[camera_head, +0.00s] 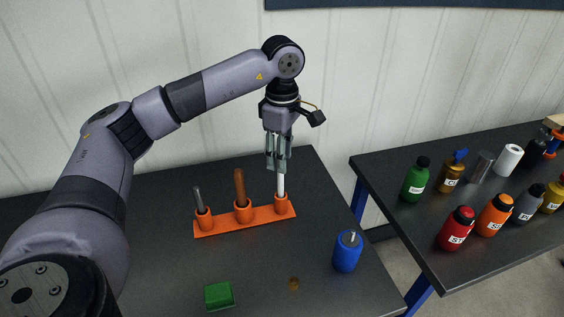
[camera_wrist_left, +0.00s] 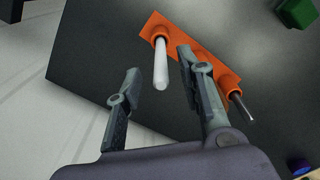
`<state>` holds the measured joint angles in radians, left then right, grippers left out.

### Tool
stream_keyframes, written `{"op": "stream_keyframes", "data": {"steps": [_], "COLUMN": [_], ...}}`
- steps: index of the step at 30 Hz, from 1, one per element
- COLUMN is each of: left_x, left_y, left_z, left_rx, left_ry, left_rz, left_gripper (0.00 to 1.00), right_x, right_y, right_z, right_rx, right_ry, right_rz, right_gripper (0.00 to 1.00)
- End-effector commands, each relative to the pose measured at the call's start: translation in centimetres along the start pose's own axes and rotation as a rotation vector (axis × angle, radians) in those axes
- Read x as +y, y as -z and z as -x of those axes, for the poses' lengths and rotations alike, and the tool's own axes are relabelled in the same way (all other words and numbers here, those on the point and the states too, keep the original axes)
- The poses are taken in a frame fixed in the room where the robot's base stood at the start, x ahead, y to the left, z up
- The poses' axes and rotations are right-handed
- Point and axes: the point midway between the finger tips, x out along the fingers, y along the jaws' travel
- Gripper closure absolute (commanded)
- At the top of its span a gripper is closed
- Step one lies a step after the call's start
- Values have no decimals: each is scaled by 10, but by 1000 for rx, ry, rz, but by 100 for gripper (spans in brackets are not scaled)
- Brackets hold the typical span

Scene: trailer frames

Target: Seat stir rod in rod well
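An orange rack (camera_head: 215,228) with three cup-shaped wells lies on the dark table. A white rod (camera_head: 281,186) stands upright in the right-hand well (camera_head: 281,208). A brown rod (camera_head: 240,187) stands in the middle well and a dark grey rod (camera_head: 198,198) leans slightly in the left-hand well. My left gripper (camera_head: 278,166) points down at the top of the white rod. In the left wrist view its fingers (camera_wrist_left: 158,60) are spread, with the white rod (camera_wrist_left: 161,68) between them and gaps at both sides. There, one finger hides the brown rod. My right gripper is out of view.
A blue bottle (camera_head: 347,254) with a pale stub on top, a green block (camera_head: 219,296) and a small brown disc (camera_head: 293,284) are on the table's front part. A second table (camera_head: 405,222) at right holds several bottles. The wall is close behind.

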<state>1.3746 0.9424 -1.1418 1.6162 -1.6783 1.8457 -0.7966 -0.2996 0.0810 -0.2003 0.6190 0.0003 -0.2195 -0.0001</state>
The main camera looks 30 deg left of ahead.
Motion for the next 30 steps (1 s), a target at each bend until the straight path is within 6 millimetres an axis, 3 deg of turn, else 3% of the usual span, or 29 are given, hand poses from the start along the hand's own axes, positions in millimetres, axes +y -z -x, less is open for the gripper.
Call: {"op": "stream_keyframes", "data": {"steps": [6,12,18,30], "left_x": [1,1,0,0], "left_y": [-1,0,0,0], "left_z": [50,81,92,92], "left_rx": [-3,0,-1,-1], "left_ry": [-5,-3,-1,-1], "left_rz": [0,0,-1,0], "left_gripper": [65,65,65,65], "right_x": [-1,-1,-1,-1], "right_y": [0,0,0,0], "right_z": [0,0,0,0], "right_rx": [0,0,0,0], "right_ry": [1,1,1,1], "right_rz": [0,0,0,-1], "right_gripper": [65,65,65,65]}}
